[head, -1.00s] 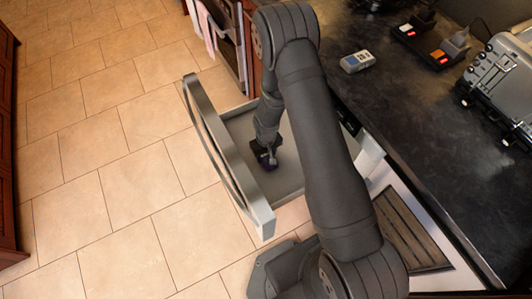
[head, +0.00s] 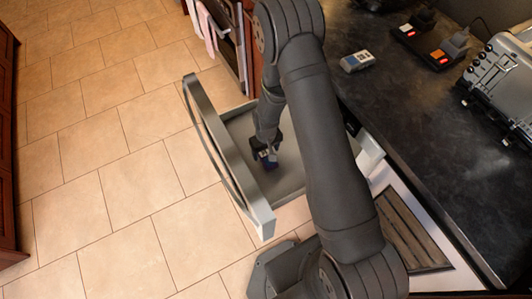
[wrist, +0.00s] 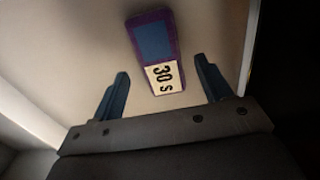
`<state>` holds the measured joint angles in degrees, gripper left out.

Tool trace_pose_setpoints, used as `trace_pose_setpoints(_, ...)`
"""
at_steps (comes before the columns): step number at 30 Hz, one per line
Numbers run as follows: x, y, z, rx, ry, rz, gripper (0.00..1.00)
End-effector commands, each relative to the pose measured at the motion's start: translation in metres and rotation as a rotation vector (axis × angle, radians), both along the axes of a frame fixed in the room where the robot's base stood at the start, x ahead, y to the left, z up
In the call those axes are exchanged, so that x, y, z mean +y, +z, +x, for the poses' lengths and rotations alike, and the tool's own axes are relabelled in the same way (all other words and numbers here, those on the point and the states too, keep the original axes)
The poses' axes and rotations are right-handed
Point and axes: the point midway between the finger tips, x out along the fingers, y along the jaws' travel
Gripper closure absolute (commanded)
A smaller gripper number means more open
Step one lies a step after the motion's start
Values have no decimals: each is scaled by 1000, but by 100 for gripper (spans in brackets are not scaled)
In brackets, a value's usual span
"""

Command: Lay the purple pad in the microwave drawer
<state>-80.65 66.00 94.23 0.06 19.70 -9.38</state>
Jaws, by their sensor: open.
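The purple pad (wrist: 153,50) has a blue panel and a pale label reading "30 s". It lies label up on the pale floor of the microwave drawer (wrist: 100,35). The drawer is pulled open, and its front panel (head: 228,150) stands out over the tiles in the head view. My gripper (wrist: 161,68) is open, with its two fingers spread on either side of the pad's label end and apart from it. In the head view my gripper (head: 264,151) is inside the drawer, just over the pad (head: 270,164), which it partly hides.
A dark counter (head: 400,130) runs along the right, with a small grey device (head: 356,61) and a metal toaster (head: 500,80) on it. An oven with hanging towels (head: 208,27) is at the top. The tiled floor (head: 100,160) on the left is clear.

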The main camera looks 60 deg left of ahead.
Motion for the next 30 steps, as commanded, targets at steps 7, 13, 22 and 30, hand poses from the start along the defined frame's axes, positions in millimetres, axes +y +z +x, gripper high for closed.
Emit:
trace_pose_setpoints(7,1,48,0,-1,0,3,29)
trace_pose_setpoints(13,0,78,0,0,0,1,29)
trace_pose_setpoints(22,0,97,0,0,0,0,29)
trace_pose_setpoints(30,0,97,0,0,0,-1,29)
